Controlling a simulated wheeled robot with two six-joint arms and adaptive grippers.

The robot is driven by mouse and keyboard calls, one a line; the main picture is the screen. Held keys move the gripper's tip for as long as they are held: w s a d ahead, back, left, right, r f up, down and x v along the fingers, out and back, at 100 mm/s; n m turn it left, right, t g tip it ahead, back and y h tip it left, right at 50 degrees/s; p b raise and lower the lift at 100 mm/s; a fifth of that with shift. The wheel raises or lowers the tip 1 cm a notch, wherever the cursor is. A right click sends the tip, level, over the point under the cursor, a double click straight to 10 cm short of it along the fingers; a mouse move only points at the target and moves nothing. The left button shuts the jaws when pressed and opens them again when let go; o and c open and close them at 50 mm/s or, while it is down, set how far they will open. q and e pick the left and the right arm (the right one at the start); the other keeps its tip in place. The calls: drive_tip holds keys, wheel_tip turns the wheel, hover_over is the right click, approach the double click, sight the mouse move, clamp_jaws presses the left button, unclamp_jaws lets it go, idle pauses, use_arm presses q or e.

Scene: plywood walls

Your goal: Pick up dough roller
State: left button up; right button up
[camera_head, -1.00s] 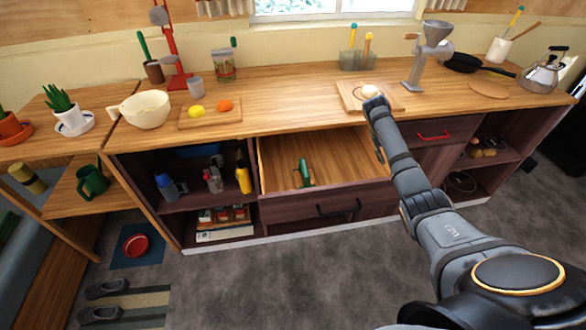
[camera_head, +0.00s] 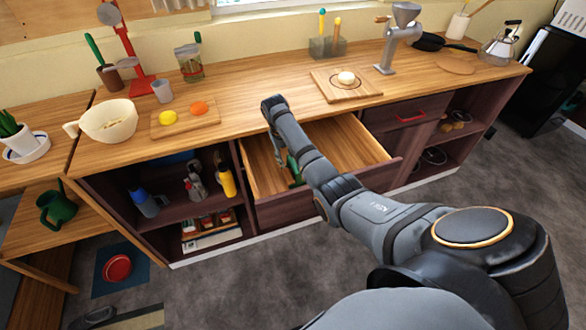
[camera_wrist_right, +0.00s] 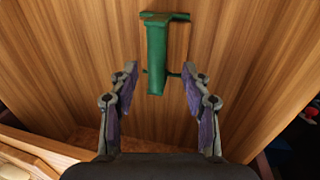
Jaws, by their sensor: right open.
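A green tool, which looks like the dough roller (camera_wrist_right: 157,52), lies in the open wooden drawer (camera_head: 345,135). It has a thick green cylinder and a crosspiece at its far end. In the head view the green roller (camera_head: 295,168) is partly hidden behind my right arm. My right gripper (camera_wrist_right: 159,72) is open above the drawer, its two fingers on either side of the roller's near part. I see no contact between fingers and roller. My left gripper is not in view.
The drawer's front panel (camera_head: 285,207) and sides surround the roller. On the counter above are a cutting board (camera_head: 328,88) with a pale round item, a grinder (camera_head: 398,40), a cream bowl (camera_head: 108,122) and a board with fruit (camera_head: 160,127). Shelves lie left of the drawer.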

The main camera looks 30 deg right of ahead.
sight(293, 164)
drive_tip(key=f, duration=0.1)
drive_tip(key=d+f, duration=0.1)
drive_tip(key=f, duration=0.2)
drive_tip(key=shift+s+d+f, duration=0.1)
drive_tip(key=shift+s+d, duration=0.05)
drive_tip(key=shift+s, duration=0.15)
drive_tip(key=shift+f, duration=0.4)
drive_tip(key=shift+f, duration=0.2)
clamp_jaws()
